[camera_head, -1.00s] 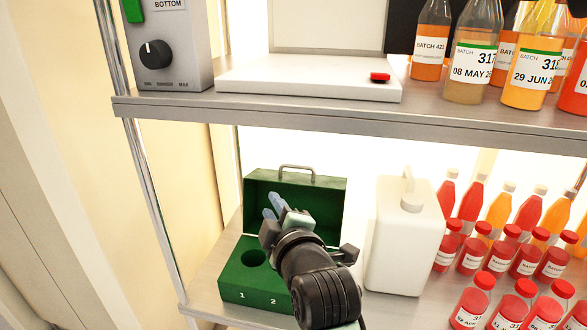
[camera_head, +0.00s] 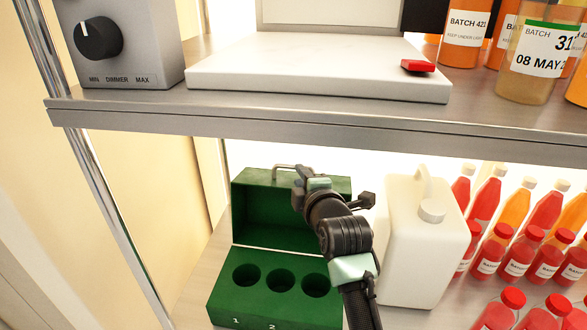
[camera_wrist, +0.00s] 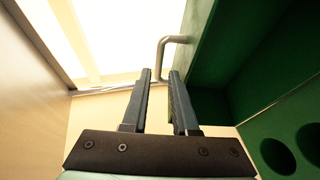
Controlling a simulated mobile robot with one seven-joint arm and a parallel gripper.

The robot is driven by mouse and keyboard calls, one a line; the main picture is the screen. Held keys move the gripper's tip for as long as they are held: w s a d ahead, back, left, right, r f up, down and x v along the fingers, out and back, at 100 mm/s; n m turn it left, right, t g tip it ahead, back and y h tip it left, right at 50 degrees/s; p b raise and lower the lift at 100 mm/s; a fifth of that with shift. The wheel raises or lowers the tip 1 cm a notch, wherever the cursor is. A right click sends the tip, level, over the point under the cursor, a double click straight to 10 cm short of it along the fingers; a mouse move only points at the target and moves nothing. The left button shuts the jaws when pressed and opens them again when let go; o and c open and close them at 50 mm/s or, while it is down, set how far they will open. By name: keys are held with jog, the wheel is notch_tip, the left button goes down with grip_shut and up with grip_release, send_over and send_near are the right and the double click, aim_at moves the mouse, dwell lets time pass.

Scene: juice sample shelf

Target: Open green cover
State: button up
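The green box (camera_head: 275,311) stands on the lower shelf, with several round holes in its top. Its green cover (camera_head: 262,212) stands raised at the back, wide open. A metal handle (camera_head: 283,168) is on the cover's top edge; it also shows in the wrist view (camera_wrist: 163,47). My gripper (camera_head: 303,178) is at the top of the cover, beside the handle. In the wrist view my gripper (camera_wrist: 161,80) has its two fingers apart, with the handle seen in line with the gap. I cannot tell whether a finger touches the handle or cover.
A white jug (camera_head: 418,245) stands close to the right of my arm. Red and orange bottles (camera_head: 490,200) fill the shelf farther right. The upper shelf's edge (camera_head: 300,133) runs just above my gripper. It carries a white slab (camera_head: 310,78) and a dimmer box (camera_head: 125,45).

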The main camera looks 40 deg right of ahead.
jog(key=shift+b+x, duration=0.6)
jog(key=shift+x, duration=2.85)
grip_shut()
jog(key=shift+d, duration=0.1)
